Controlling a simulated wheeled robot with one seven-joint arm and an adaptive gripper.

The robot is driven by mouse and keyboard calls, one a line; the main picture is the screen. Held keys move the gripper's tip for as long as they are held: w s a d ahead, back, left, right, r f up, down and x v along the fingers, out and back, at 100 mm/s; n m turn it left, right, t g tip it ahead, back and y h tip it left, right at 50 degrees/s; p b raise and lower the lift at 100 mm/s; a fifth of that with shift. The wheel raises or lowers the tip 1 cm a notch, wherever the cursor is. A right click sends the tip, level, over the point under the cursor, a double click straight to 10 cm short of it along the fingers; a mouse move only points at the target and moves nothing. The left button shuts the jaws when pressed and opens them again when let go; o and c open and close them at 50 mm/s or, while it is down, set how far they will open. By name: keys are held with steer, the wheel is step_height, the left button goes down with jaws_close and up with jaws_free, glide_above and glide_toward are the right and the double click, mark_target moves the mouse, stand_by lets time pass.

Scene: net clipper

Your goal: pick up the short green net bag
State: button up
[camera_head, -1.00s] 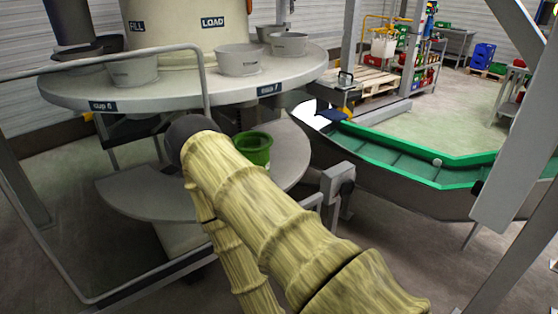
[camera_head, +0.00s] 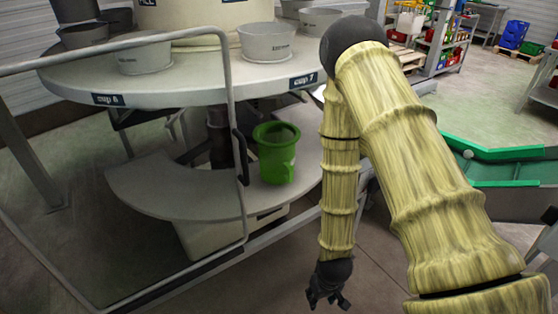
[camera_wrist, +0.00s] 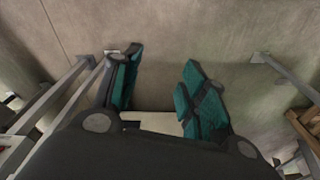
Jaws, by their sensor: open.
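The short green net bag (camera_head: 276,152) stands upright on the lower grey shelf of the round machine, in the head view. The bag is not visible in the wrist view.
A grey tubular guard rail (camera_head: 232,120) runs in front of the machine, just left of the bag. The round table (camera_head: 190,72) with grey cups sits above the shelf (camera_head: 175,192). A green-edged conveyor (camera_head: 500,165) lies at right.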

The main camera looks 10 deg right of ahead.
steer(key=w+r, duration=0.6)
steer(key=w, duration=0.3)
steer(key=n+t+y+p, duration=0.1)
steer(key=n+t+p, duration=0.1)
steer(key=t, duration=0.1)
glide_toward(292, 171)
steer(key=shift+p+x, duration=0.4)
steer(key=shift+x, duration=1.75)
steer(key=shift+p+x, duration=0.8)
steer(key=shift+x, duration=1.9)
steer(key=shift+c, duration=0.4)
steer(key=c, duration=0.9)
